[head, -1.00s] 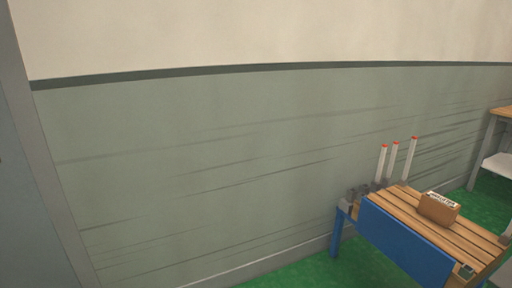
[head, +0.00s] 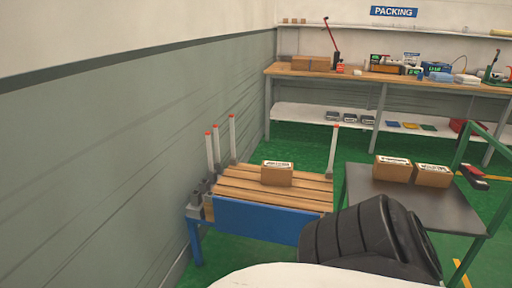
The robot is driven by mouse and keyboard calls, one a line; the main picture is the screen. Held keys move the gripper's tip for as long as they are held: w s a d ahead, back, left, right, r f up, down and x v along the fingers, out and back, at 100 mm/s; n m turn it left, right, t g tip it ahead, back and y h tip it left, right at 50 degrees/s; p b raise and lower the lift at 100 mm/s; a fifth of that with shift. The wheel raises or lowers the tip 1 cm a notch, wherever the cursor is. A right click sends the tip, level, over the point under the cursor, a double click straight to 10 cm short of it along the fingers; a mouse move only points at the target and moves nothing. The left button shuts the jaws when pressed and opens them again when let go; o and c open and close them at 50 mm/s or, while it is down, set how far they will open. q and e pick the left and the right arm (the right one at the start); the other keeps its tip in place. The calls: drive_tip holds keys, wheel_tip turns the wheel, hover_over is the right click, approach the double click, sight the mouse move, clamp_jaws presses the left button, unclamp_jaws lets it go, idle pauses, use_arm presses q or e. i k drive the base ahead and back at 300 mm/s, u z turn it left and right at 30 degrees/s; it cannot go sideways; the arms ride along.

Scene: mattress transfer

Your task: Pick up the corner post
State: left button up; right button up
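Three white corner posts with red tips stand upright at the left end of a slatted wooden bench with a blue front panel (head: 262,222): a left one (head: 210,152), a middle one (head: 217,145) and a right one (head: 232,138). Another white post with a red tip (head: 333,150) stands at the bench's far right corner. Grey holders (head: 200,192) sit at the bench's left end. A labelled brown box (head: 277,175) lies on the slats. Neither of my grippers is in view.
A dark-topped cart (head: 410,198) with two brown boxes (head: 393,168) and a green frame stands right of the bench. Dark rounded parts, probably mine, fill the bottom right. A packing workbench (head: 350,76) lines the back. A wall runs close along the left.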

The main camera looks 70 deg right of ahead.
sight(336, 126)
drive_tip(key=u, duration=2.45)
drive_tip(key=k, duration=1.6)
drive_tip(key=z, duration=1.2)
drive_tip(key=k, duration=0.25)
drive_tip(key=z, duration=2.45)
